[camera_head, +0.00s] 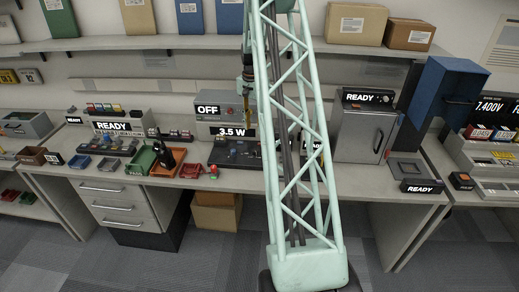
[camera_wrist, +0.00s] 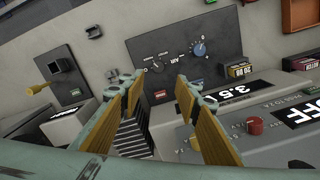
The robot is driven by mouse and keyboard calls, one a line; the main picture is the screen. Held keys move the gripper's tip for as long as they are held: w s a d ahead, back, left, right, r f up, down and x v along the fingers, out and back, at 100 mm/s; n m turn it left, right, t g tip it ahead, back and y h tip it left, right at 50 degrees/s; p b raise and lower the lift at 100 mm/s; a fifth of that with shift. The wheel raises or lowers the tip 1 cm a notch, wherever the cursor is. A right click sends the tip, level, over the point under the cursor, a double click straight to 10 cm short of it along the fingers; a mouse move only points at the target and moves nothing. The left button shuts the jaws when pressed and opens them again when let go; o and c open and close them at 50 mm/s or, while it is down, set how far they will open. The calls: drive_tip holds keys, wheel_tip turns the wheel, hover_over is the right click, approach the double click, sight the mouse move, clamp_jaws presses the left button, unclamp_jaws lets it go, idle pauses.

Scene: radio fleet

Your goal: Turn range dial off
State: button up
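In the wrist view a dark panel (camera_wrist: 228,38) carries a blue-grey round dial (camera_wrist: 200,50) and a smaller black dial (camera_wrist: 157,66), both with white markings. A red knob (camera_wrist: 255,126) sits on the grey face near the "OFF" and "3.5" displays. The lettering is too small to tell which control is the range dial. My gripper (camera_wrist: 160,80) is open and empty, its yellow-padded fingers apart, with the black dial just beyond the gap. In the head view my gripper (camera_head: 247,85) hangs before the grey instrument (camera_head: 213,115) showing "OFF" and "3.5 W".
Green (camera_head: 141,160) and orange (camera_head: 168,164) bins stand left of the instrument on the bench. A grey cabinet (camera_head: 362,132) marked "READY" stands right. A shelf (camera_head: 150,43) with boxes runs above. In the wrist view a yellow-tipped lever (camera_wrist: 40,89) sticks out at left.

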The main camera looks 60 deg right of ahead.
sight(255, 150)
drive_tip(key=shift+s+d+f, duration=0.15)
drive_tip(key=shift+d+f, duration=0.05)
drive_tip(key=shift+f, duration=0.1)
drive_tip(key=shift+f, duration=6.75)
drive_tip(key=c, duration=0.8)
